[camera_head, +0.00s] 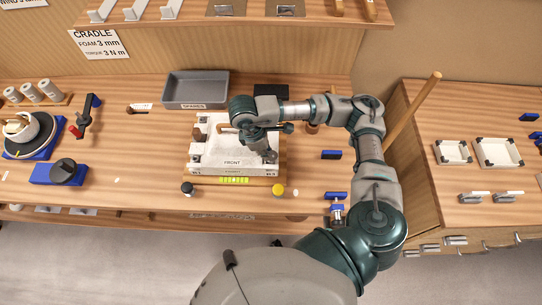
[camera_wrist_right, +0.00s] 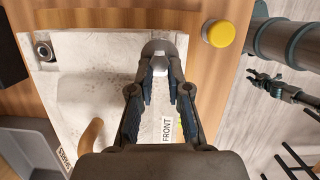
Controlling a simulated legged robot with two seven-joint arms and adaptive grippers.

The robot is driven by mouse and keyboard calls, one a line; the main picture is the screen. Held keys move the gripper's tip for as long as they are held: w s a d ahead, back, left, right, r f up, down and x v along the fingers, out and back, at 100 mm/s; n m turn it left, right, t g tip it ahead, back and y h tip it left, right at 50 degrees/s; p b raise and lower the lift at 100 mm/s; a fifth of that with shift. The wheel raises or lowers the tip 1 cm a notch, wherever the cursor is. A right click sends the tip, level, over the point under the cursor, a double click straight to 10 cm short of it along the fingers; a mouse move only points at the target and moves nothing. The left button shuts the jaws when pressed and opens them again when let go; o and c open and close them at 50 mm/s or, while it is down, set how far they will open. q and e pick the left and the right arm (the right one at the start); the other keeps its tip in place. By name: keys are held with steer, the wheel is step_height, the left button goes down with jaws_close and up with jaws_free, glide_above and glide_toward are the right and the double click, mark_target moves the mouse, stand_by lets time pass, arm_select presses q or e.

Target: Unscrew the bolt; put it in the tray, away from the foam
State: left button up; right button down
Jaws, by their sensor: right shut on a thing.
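The white cradle block (camera_head: 205,158), labelled FRONT, lies on the bench; it fills the middle of the right wrist view (camera_wrist_right: 75,90). My right gripper (camera_head: 268,155) points down at its front right corner. In the right wrist view the fingertips (camera_wrist_right: 160,68) are closed on a small pale piece beside a round grey bolt head or washer (camera_wrist_right: 158,47); the fingers partly hide it. I cannot tell how far the bolt is out. The grey tray (camera_head: 195,104), labelled SPARES, stands behind the block and looks empty. A dark gripper, probably my left one (camera_wrist_right: 270,85), hangs off the bench.
A brown curved piece (camera_wrist_right: 92,138) rises from the block. A black pad (camera_head: 270,91) lies right of the tray. Blue blocks (camera_head: 331,154) lie at the right.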

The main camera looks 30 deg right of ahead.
steer(key=shift+r+p, duration=0.85)
steer(key=shift+r, duration=0.9)
